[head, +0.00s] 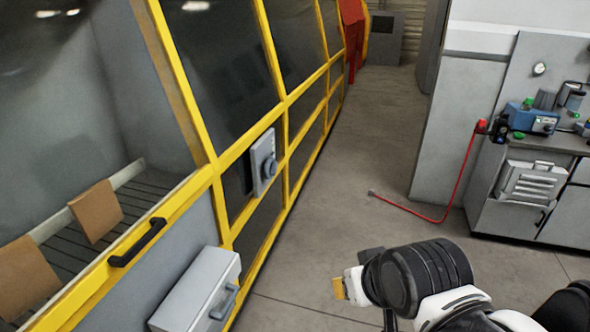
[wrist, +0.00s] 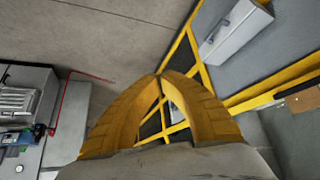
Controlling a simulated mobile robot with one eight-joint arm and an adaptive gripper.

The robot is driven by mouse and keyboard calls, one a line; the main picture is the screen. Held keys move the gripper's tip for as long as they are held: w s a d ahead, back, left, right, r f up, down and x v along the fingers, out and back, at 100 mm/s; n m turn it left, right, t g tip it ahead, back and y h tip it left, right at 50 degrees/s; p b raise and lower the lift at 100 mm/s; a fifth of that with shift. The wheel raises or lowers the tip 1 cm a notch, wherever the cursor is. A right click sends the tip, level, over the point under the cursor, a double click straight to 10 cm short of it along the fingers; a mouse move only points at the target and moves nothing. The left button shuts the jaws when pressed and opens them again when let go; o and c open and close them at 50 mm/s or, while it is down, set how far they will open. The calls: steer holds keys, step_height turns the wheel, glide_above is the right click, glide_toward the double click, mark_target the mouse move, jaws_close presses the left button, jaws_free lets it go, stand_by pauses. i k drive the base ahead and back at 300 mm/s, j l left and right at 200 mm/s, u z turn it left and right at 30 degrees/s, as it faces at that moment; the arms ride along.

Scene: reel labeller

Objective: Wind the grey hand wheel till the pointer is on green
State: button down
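A small grey panel (head: 262,162) is mounted on the yellow-framed machine front in the head view. A round blue-grey hand wheel (head: 270,167) sits on its face. No pointer or green mark can be made out at this size. My gripper (head: 340,288) is at the lower middle, well to the right of and nearer than the wheel, touching nothing. In the wrist view the yellow fingers of my gripper (wrist: 159,77) meet at their tips, with nothing held. A pale patch shows through the gap between them; I cannot tell whether it is the wheel's panel.
A light grey box (head: 196,292) juts from the machine at lower left, near a black handle (head: 137,242). A workbench (head: 560,142) with tools stands at right. A red cable (head: 440,218) trails onto the floor.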

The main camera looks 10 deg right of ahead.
mark_target(270, 168)
steer(key=i+l, duration=0.25)
steer(key=l, duration=0.15)
steer(key=i+l+u, duration=0.1)
steer(key=i+l, duration=0.15)
steer(key=l, duration=0.15)
steer(key=i+l, duration=0.25)
steer(key=l, duration=0.15)
steer(key=i+l+u, duration=0.1)
steer(key=i+l, duration=0.15)
steer(key=l, duration=0.15)
steer(key=i+l, duration=0.2)
steer(key=l, duration=0.25)
steer(key=i+l, duration=0.25)
steer(key=l, duration=0.15)
steer(key=i+l+u, duration=0.1)
steer(key=l, duration=0.35)
steer(key=i+l, duration=0.3)
steer(key=l, duration=0.15)
steer(key=i+j+u, duration=0.05)
